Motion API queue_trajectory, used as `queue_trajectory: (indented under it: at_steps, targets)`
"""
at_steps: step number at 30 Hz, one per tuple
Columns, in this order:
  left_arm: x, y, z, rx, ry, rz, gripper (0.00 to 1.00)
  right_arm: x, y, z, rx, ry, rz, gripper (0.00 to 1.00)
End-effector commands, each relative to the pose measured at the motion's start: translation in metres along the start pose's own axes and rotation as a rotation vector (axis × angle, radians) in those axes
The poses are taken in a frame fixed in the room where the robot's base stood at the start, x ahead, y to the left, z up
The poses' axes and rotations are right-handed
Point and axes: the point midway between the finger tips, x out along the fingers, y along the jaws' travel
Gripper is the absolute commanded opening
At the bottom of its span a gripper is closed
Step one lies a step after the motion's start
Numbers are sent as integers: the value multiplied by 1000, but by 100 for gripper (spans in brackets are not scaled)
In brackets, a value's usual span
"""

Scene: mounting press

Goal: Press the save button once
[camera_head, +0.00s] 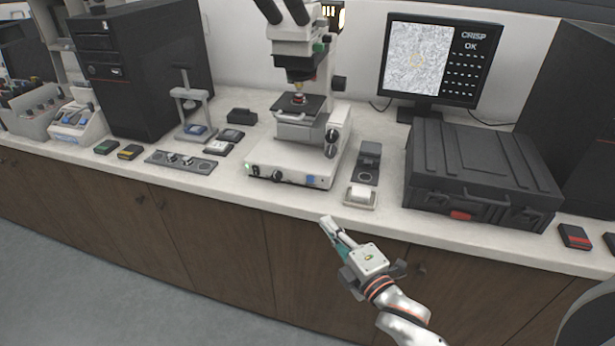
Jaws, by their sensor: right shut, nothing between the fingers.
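A white microscope (290,157) stands on the counter. Its base front carries a green-lit spot at the left, a black knob and a small blue button (311,181) at the right. No label is readable, so I cannot tell for sure which one is the save button. My right gripper (327,224) is shut and empty. It is in front of the counter edge, below and to the right of the blue button and apart from it. My left gripper is not in view.
A monitor (430,58) shows a grey textured picture and "CRISP OK". A black case (480,165) and a small white-topped block (360,196) stand right of the microscope. A grey press (191,103) and a dark control strip (181,161) stand left.

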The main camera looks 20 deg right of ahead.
Motion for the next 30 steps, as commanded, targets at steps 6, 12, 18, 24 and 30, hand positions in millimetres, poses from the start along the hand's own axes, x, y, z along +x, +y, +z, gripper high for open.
queue_trajectory:
  at_steps: [6, 12, 18, 24, 30]
  targets:
    - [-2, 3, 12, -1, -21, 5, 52, 2, 5, 0, -30, 0, 11, 0]
    - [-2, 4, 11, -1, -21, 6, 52, 2, 5, 0, -28, 0, 10, 0]
    - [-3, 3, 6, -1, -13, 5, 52, 18, 6, 0, -26, 0, 12, 0]
    - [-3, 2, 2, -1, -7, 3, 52, 55, 7, 0, -26, 0, 12, 0]
    - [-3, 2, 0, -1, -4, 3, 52, 94, 7, 0, -25, 0, 12, 0]
